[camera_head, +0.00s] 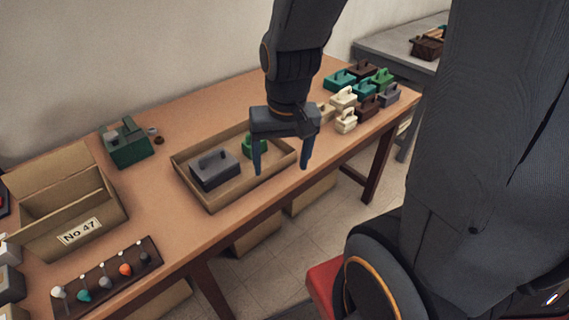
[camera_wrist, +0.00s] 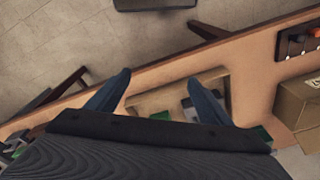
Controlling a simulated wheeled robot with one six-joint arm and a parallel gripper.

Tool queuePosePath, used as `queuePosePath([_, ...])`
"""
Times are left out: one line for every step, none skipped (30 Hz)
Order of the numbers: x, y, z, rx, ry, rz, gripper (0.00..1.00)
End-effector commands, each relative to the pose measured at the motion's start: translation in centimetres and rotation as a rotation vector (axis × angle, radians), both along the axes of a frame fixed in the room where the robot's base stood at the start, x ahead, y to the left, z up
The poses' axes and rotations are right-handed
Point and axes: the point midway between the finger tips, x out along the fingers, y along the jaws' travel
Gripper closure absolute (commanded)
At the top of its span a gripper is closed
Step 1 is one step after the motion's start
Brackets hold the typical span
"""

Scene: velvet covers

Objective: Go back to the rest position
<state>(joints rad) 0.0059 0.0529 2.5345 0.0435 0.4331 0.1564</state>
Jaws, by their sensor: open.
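My gripper (camera_head: 282,168) hangs over the right part of a shallow cardboard tray (camera_head: 213,205) on the wooden table. Its two fingers are apart with nothing between them. In the wrist view the open fingers (camera_wrist: 158,92) show above the tray's edge (camera_wrist: 165,92). The tray holds a grey box with a handle (camera_head: 215,170) on its left side. A small green object (camera_head: 254,146) is in it behind my gripper, partly hidden by a finger.
A cardboard box marked No 47 (camera_head: 70,215) and a strip of coloured samples (camera_head: 107,280) are at left. A green box (camera_head: 127,143) stands behind. Several handled boxes (camera_head: 363,88) crowd the table's right end. A red seat (camera_head: 325,285) is in front.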

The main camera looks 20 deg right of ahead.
Motion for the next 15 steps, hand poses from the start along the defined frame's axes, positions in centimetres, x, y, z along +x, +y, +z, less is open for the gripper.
queuePosePath([-0.56,-0.05,0.05,-0.015,0.003,0.071,0.26])
queuePosePath([-0.81,-0.08,0.05,-0.022,0.006,0.108,0.26])
queuePosePath([-1.09,-0.12,0.04,-0.03,0.009,0.147,0.26])
queuePosePath([-1.26,-0.15,0.02,-0.034,0.011,0.168,0.26])
queuePosePath([-1.37,-0.16,0.01,-0.037,0.013,0.185,0.26])
queuePosePath([-1.47,-0.19,0.01,-0.039,0.014,0.198,0.26])
queuePosePath([-1.5,-0.19,0.0,-0.041,0.015,0.204,0.26])
queuePosePath([-1.51,-0.19,0.0,-0.041,0.015,0.206,0.26])
queuePosePath([-1.5,-0.19,0.0,-0.041,0.015,0.207,0.26])
queuePosePath([-1.49,-0.19,0.01,-0.041,0.015,0.206,0.26])
queuePosePath([-1.48,-0.19,0.01,-0.041,0.014,0.205,0.26])
queuePosePath([-1.47,-0.19,0.01,-0.041,0.014,0.204,0.26])
queuePosePath([-1.47,-0.19,0.01,-0.04,0.014,0.204,0.26])
queuePosePath([-1.46,-0.19,0.01,-0.04,0.014,0.203,0.26])
queuePosePath([-1.46,-0.19,0.01,-0.04,0.014,0.203,0.26])
